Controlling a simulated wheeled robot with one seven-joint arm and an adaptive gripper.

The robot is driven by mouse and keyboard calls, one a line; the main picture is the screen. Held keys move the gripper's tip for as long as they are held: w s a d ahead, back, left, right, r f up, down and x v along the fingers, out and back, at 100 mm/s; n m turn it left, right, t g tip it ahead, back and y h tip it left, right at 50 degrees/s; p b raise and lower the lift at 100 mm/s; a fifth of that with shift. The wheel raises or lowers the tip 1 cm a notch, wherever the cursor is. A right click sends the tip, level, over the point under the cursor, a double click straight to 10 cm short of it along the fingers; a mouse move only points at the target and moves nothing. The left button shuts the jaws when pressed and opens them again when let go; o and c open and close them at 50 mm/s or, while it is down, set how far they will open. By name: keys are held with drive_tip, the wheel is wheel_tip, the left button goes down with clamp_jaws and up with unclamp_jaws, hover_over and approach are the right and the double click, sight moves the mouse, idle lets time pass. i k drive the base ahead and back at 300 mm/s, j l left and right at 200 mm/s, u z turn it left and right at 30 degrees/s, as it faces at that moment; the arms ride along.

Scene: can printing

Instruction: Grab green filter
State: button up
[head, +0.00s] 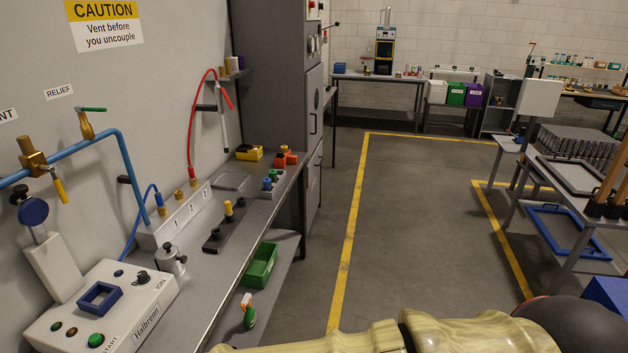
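No part is plainly a green filter, and I cannot tell which green thing it is. A small fitting with a green cap (273,174) stands on the grey bench (205,258), close beside a blue-capped one (267,184). A green bin (261,266) is on the lower shelf. My pale yellow arm crosses the bottom of the head view, but my gripper does not show.
Blue pipe and a red hose are on the wall side. Floor right of the bench is clear.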

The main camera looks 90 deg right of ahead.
sight(272, 174)
drive_tip(key=z, duration=2.85)
drive_tip(key=i+l+u, duration=0.15)
drive_tip(key=i+l, duration=0.3)
drive_tip(key=i, duration=0.2)
drive_tip(key=i+l+u, duration=0.15)
drive_tip(key=i+l, duration=0.35)
drive_tip(key=i+l+u, duration=0.1)
drive_tip(key=i+l, duration=0.5)
drive_tip(key=i+l+u, duration=0.15)
drive_tip(key=i+l, duration=0.45)
drive_tip(key=i+l+u, duration=0.15)
drive_tip(key=i+l, duration=0.35)
drive_tip(key=l, duration=0.25)
